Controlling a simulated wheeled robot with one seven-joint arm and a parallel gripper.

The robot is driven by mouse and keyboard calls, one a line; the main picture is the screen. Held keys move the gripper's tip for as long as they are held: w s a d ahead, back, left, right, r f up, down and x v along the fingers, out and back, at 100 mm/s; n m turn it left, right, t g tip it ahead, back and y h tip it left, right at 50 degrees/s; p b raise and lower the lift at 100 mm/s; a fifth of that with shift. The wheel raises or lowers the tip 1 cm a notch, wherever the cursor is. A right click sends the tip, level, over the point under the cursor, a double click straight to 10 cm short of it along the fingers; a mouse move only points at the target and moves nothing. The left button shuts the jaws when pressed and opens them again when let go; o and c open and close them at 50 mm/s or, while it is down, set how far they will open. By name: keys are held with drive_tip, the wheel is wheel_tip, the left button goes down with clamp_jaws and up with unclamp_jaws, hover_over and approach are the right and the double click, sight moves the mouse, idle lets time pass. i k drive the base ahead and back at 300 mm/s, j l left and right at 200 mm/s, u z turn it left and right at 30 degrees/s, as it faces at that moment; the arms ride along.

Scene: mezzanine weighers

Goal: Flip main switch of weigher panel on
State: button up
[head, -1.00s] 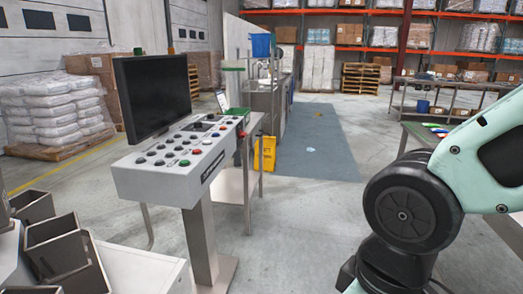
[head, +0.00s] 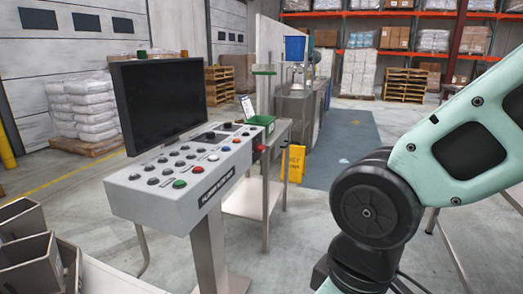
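The weigher panel (head: 190,172) is a light grey sloped console on a metal post, left of centre in the head view. Its face carries several black knobs and red, green, white and blue buttons. A dark blank monitor (head: 160,97) stands at its back. Which control is the main switch cannot be told at this size. My arm shows at the right, apart from the panel. My gripper is outside the view.
Grey open bins (head: 28,250) stand at the lower left. A metal table with a green tray (head: 262,122) is behind the panel. A yellow wet-floor sign (head: 294,162) stands beyond. The floor between panel and arm is clear.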

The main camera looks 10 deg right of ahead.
sight(259, 148)
drive_tip(key=i+j+z, duration=0.1)
drive_tip(key=i+z, duration=0.25)
drive_tip(key=i, duration=1.85)
